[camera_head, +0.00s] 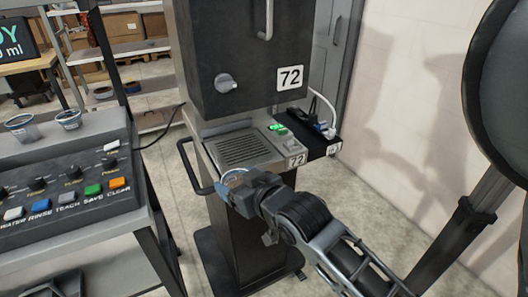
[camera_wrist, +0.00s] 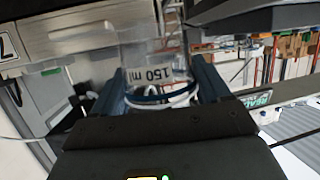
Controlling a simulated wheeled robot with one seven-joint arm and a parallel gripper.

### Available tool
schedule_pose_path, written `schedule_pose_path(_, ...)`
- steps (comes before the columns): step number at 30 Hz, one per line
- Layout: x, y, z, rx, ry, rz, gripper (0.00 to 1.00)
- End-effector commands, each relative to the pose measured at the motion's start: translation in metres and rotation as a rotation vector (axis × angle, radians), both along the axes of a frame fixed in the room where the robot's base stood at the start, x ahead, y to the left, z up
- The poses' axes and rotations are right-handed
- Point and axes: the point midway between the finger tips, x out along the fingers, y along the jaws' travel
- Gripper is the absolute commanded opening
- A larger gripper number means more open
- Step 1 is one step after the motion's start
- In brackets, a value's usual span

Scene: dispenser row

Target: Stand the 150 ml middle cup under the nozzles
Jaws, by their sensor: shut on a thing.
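My gripper (camera_head: 240,186) is shut on a clear cup (camera_head: 234,175) in front of the drip tray. In the wrist view the cup (camera_wrist: 152,70) sits between both fingers, marked "150 ml" with a dark blue band; the print is upside down there. In the head view the gripper hides part of the cup. The dispenser marked 72 (camera_head: 240,65) stands behind it. Its grille tray (camera_head: 242,148) is empty, and the cup is at its near edge, not over its middle. I see no nozzles in the head view; the dispenser's body covers that area.
A dark rail (camera_head: 187,165) loops around the tray's left side. A control console (camera_head: 75,170) stands at left with two more cups (camera_head: 68,119) on its top. A green-lit switch (camera_head: 278,128) and a dark shelf with cables (camera_head: 322,138) are right of the tray.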

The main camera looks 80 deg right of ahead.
Motion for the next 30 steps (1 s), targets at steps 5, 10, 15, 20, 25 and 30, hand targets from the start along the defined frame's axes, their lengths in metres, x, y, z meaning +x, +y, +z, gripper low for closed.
schedule_pose_path(5, -0.042, -0.013, 0.041, -0.005, -0.014, -0.133, 0.47)
schedule_pose_path(10, -0.057, -0.017, 0.053, -0.006, -0.023, -0.185, 0.47)
schedule_pose_path(15, -0.053, -0.024, 0.052, -0.009, -0.026, -0.190, 0.47)
schedule_pose_path(20, -0.042, -0.036, 0.050, -0.009, -0.027, -0.188, 0.47)
schedule_pose_path(25, -0.030, -0.050, 0.048, -0.010, -0.028, -0.189, 0.47)
schedule_pose_path(30, -0.019, -0.064, 0.046, -0.009, -0.028, -0.190, 0.47)
